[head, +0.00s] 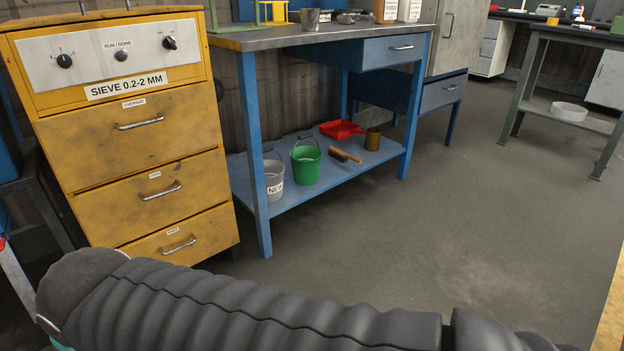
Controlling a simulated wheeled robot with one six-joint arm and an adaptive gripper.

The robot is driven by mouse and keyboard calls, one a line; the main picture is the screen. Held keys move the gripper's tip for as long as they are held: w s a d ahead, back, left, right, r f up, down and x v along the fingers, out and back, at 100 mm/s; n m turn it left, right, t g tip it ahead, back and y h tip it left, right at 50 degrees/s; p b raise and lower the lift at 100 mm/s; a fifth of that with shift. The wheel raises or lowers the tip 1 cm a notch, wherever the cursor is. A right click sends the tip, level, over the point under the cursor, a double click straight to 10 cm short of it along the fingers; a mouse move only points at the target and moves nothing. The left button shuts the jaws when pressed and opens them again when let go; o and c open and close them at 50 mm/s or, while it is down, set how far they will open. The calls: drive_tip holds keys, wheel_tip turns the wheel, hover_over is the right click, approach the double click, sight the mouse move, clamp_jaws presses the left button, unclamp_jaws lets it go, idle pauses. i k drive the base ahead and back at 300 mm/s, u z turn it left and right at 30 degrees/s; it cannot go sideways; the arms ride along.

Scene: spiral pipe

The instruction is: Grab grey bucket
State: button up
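The grey bucket (274,182) stands upright on the lower shelf of the blue workbench (330,177), at the shelf's left end. It carries a white label that reads "NEW", partly cut off by the bench's front left leg. Its thin handle shows above the rim. A green bucket (306,165) stands just right of it. My arm, in a dark ribbed cover, crosses the bottom of the head view. My gripper is not in view.
A yellow sieve cabinet (130,130) stands close left of the bench. A red dustpan (341,129), a brush (345,156) and a brownish can (373,139) share the shelf. The bench top and front leg (256,170) bound the shelf opening. Grey floor (440,220) is clear in front.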

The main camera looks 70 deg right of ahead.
sight(274, 169)
drive_tip(key=z, duration=2)
drive_tip(key=k, duration=1.65)
drive_tip(key=u, duration=0.6)
drive_tip(key=i, duration=2.9)
drive_tip(key=z, duration=2.45)
